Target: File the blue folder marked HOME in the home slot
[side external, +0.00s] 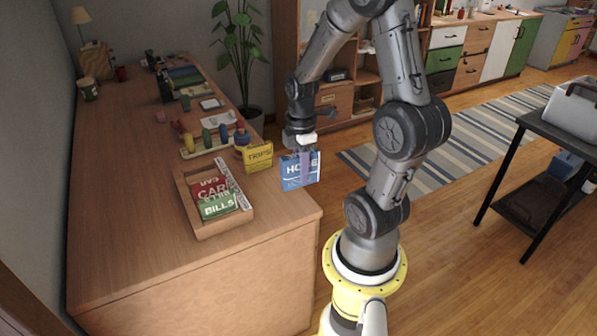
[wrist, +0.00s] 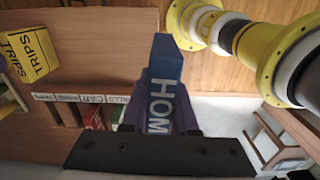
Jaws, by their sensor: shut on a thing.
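My gripper (side external: 304,163) is shut on the blue folder (side external: 290,172), whose white lettering shows as "HO". The folder is upright and raised near the desk's right edge; one finger covers part of its face. In the wrist view, my gripper (wrist: 160,105) grips the blue folder (wrist: 167,65), which reads "HOM". The wooden slotted tray (side external: 188,203) is left of the folder, apart from it. It holds a red CAR folder (side external: 208,190) and a green BILLS folder (side external: 216,206). Its label strip (wrist: 82,98) shows several names in the wrist view, with CAR clearest; the home slot is hard to tell.
A yellow TRIPS folder (side external: 257,157) stands on the desk (side external: 125,200) behind the tray, left of my gripper. A rack with coloured pieces (side external: 205,142) is farther back. The desk's left side is clear. A plant (side external: 240,50) stands behind the desk.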

